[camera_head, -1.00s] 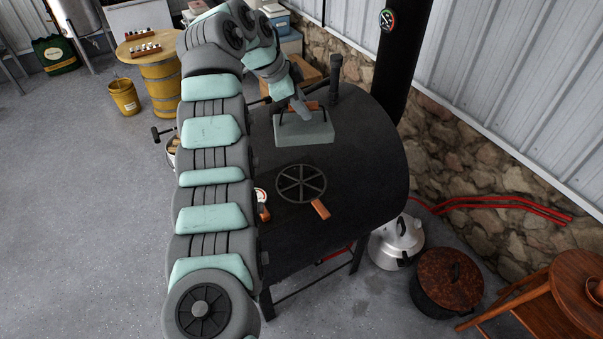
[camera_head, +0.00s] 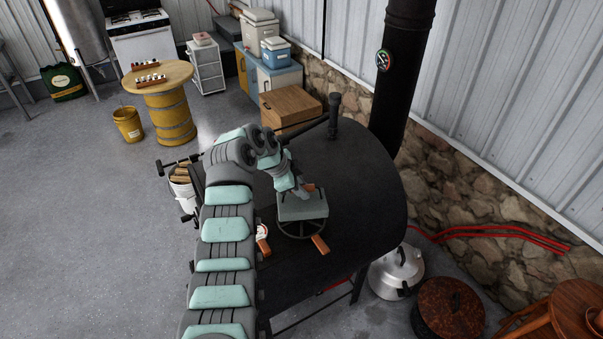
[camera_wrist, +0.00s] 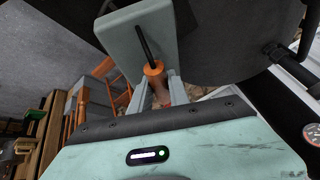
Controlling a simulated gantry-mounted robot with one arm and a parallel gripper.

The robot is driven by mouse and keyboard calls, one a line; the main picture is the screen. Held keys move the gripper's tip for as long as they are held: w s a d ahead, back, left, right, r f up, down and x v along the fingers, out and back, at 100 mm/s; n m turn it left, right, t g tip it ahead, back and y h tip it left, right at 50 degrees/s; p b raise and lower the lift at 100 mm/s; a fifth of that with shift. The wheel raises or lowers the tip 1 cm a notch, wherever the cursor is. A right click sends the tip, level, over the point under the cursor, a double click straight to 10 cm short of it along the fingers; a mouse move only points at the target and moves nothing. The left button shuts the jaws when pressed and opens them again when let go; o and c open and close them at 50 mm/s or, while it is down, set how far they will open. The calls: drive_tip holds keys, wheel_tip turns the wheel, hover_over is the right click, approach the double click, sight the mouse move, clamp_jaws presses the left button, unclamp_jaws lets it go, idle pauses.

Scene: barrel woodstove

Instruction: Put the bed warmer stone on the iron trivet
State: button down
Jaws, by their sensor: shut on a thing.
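The bed warmer stone (camera_head: 303,209) is a grey-green slab with a dark wire bail and a wooden grip. My gripper (camera_head: 303,191) is shut on that grip, above the slab. In the wrist view the fingers (camera_wrist: 160,88) close around the wooden grip, and the stone (camera_wrist: 134,28) shows beyond them. The iron trivet (camera_head: 301,237) is a round black spoked ring with a wooden handle, lying on the stove top. The stone covers the trivet's far part in the head view. I cannot tell whether the stone touches it.
The black barrel stove (camera_head: 365,190) has clear top to the right of the trivet. A stovepipe (camera_head: 402,80) rises at the back. A small round gauge (camera_head: 262,231) lies left of the trivet. A kettle (camera_head: 396,270) and a rusty pot (camera_head: 448,307) stand on the floor at right.

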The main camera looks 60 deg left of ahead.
sight(301, 200)
drive_tip(key=shift+a+f+p, duration=0.1)
drive_tip(key=shift+f+p, duration=0.6)
drive_tip(key=shift+f, duration=1.6)
drive_tip(key=c, duration=1.3)
unclamp_jaws()
drive_tip(key=shift+o, duration=0.2)
drive_tip(key=b+v, duration=0.3)
drive_tip(key=v, duration=0.9)
